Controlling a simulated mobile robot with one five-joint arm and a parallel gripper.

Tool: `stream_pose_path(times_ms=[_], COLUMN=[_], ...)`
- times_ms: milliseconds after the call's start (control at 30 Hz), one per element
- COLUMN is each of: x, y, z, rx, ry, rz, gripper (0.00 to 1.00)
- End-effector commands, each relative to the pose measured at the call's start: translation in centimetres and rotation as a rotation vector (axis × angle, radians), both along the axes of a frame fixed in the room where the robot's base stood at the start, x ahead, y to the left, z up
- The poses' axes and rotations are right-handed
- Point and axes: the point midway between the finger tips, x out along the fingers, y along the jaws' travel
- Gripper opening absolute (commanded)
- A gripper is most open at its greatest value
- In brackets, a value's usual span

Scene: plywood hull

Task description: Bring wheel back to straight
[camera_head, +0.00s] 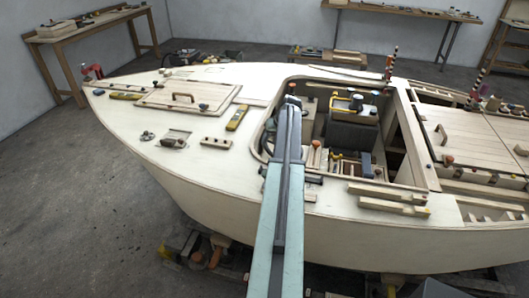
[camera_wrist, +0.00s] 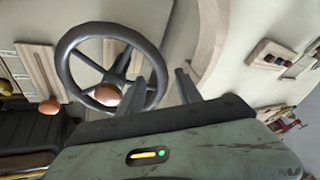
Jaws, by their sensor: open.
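The steering wheel (camera_wrist: 67,62) is a dark grey ring with spokes in the left half of the wrist view. An orange-brown knob (camera_wrist: 107,95) shows at its lower part. In the head view only a dark curve of the wheel (camera_head: 266,135) shows, left of my arm. My gripper (camera_wrist: 160,83) is open. In the wrist view, one finger overlaps the lower right of the wheel and the other is just outside the rim, so the rim appears between them. I cannot tell whether either finger touches it. In the head view my gripper (camera_head: 291,99) is over the cockpit.
The cockpit has wooden walls and a dark seat (camera_head: 350,136). A yellow level (camera_head: 238,118) and a hatch (camera_head: 187,96) are on the foredeck. Wooden strips (camera_head: 390,207) lie on the near side deck.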

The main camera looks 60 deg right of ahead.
Motion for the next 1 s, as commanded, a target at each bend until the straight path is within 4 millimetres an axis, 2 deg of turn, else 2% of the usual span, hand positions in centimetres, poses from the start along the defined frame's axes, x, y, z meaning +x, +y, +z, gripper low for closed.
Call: stream_pose_path(times_ms=[33, 133, 233, 467, 500, 633, 1000], x=[0.5, 1.3, 1.7, 1.8, 1.8, 1.8, 1.6], y=[-0.2, -0.3, -0.3, -0.3, -0.3, -0.3, -0.4], z=[-1.9, -3.3, -3.8, -3.5, -3.5, -3.5, -3.6], rx=[0.000, 0.000, -0.001, -0.001, -0.001, 0.000, -0.003], ry=[0.000, 0.000, 0.000, 0.000, 0.000, 0.001, 0.003], rz=[0.001, 0.002, 0.002, 0.002, 0.002, 0.002, 0.000], gripper=[0.41, 0.41, 0.41, 0.41, 0.36, 0.00, 0.00])
